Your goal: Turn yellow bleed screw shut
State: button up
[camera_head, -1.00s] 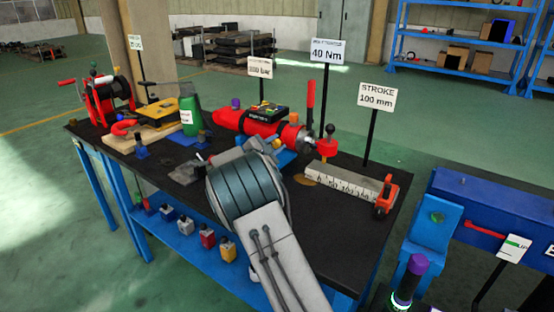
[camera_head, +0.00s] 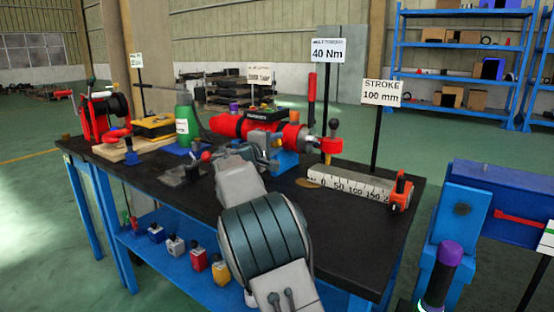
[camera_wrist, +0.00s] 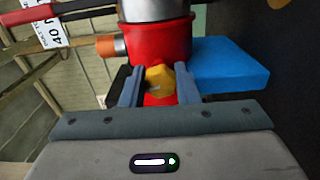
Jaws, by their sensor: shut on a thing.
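The yellow bleed screw (camera_wrist: 160,79) shows in the wrist view between the two fingers of my gripper (camera_wrist: 160,88), which is shut on it. The screw sits against the red body of the cylinder (camera_wrist: 158,40). The screw cannot be made out in the head view, where my gripper and wrist cover that spot.
A blue support block (camera_wrist: 230,65) is beside the screw. A ruler block (camera_head: 345,183) and the STROKE sign (camera_head: 382,93) stand to the right. The bench's front right is clear.

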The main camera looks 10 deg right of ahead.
jog(key=shift+f+m+b, duration=0.2)
jog(key=shift+m+b, duration=1.1)
jog(key=shift+b, duration=0.3)
jog(key=shift+r, duration=0.15)
jog(key=o, duration=1)
jog(key=shift+f, duration=0.2)
